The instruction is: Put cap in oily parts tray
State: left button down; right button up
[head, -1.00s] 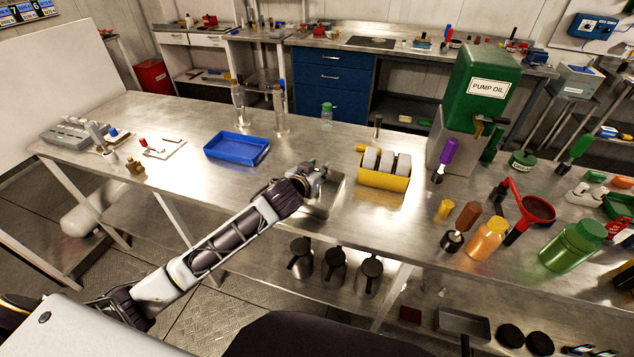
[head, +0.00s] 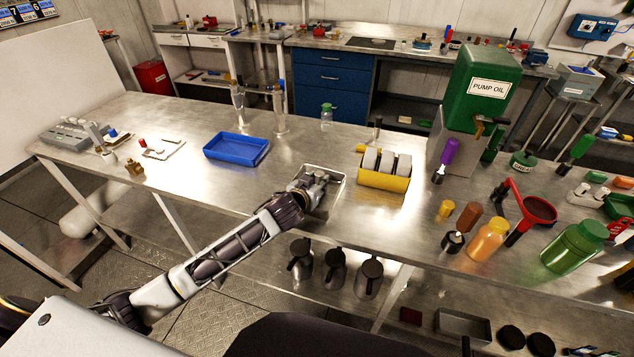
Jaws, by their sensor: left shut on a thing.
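My left gripper (head: 321,181) reaches in from the lower left and is over the shallow steel tray (head: 339,189) at the table's front edge. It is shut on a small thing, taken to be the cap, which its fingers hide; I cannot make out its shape. The gripper covers the near left part of the tray, and I cannot tell whether it touches the tray. A blue tray (head: 226,157) stands apart to the left and looks empty. No label shows on either tray. My right gripper is not in view.
A yellow holder with white rolls (head: 383,180) stands right of the steel tray. Farther right are the green pump oil container (head: 480,85), an orange bottle (head: 487,241), a red funnel (head: 538,209) and a green bottle (head: 573,248). The tabletop between the two trays is clear.

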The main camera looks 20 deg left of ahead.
pick_arm(q)
jog(key=shift+s+r, duration=0.1)
jog(key=shift+r, duration=0.05)
jog(key=shift+f, duration=0.3)
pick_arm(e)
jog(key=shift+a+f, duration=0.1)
pick_arm(q)
jog(key=shift+f, duration=0.3)
jog(key=c, duration=1.3)
grip_release()
jog(key=shift+o, duration=1)
jog(key=shift+f, duration=0.1)
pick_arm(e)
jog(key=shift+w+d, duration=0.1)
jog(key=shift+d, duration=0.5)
pick_arm(q)
jog(key=shift+d+f, duration=0.1)
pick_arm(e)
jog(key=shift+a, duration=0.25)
